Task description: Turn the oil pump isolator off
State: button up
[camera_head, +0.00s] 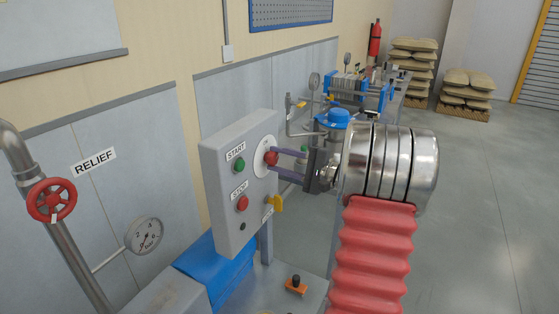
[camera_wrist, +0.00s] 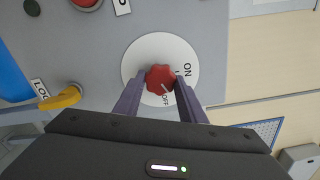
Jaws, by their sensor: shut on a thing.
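The isolator is a red knob (camera_head: 270,158) on a round white dial at the upper right of the grey control box (camera_head: 222,205). In the wrist view the red knob (camera_wrist: 160,77) sits mid-picture on its white dial (camera_wrist: 134,62), with ON printed to its upper right and OFF just below it. A pale mark on the knob's lower right lies near OFF; its exact heading is hard to tell. My gripper (camera_head: 279,162) reaches the box from the right. Its two purple fingers (camera_wrist: 160,90) are shut on the knob, one on each side.
The box also carries a green START button (camera_head: 239,167), a red STOP button (camera_head: 242,203) and a yellow lock lever (camera_head: 275,204). A red RELIEF handwheel (camera_head: 52,200) and a gauge (camera_head: 144,235) stand at left. Blue-and-steel machinery (camera_head: 350,90) stands behind. The floor at right is clear.

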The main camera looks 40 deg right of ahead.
jog(key=m, duration=0.5)
jog(key=shift+s+d+f, duration=0.1)
jog(key=shift+f, duration=0.2)
jog(key=shift+m, duration=0.3)
jog(key=o, duration=1)
jog(key=shift+r, duration=0.15)
jog(key=shift+o, duration=0.2)
jog(key=v, duration=1.3)
jog(key=shift+s, duration=0.35)
